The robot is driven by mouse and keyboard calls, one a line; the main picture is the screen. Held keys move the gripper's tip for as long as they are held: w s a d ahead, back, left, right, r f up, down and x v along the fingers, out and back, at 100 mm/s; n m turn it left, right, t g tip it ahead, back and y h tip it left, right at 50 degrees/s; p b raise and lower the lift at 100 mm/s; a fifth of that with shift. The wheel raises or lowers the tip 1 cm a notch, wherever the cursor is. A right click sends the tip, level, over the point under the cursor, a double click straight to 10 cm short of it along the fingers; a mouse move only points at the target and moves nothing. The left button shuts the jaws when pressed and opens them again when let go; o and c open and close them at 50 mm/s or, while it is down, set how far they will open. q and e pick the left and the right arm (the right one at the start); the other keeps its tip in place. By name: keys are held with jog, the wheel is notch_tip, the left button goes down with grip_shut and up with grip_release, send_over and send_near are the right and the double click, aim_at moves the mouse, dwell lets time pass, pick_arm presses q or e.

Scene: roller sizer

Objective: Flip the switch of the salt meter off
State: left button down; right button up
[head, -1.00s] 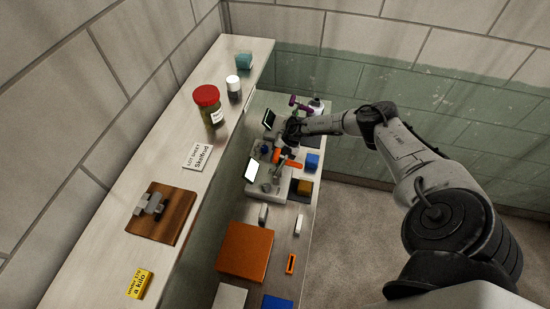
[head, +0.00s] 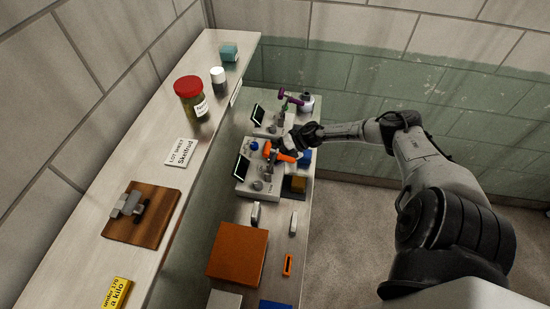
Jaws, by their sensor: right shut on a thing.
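Two grey devices with tilted dark-framed screens stand on the lower bench. The nearer device (head: 257,188) has a pale screen, a blue knob and small grey fittings on top. The farther device (head: 262,127) stands just behind it. I cannot tell which is the salt meter, and no switch shows clearly at this size. My right gripper (head: 287,147) reaches in from the right, over the nearer device's far side. It is shut on an orange handle-like part (head: 280,154); its fingertips are partly hidden. My left gripper is not in view.
A purple-headed tool (head: 290,97) stands behind the devices. The upper shelf holds a red-lidded jar (head: 190,98) and a wooden board (head: 160,226).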

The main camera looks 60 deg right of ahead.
dwell(0.3)
jog(key=o, duration=0.7)
jog(key=shift+o, duration=1)
jog(key=shift+f, duration=0.1)
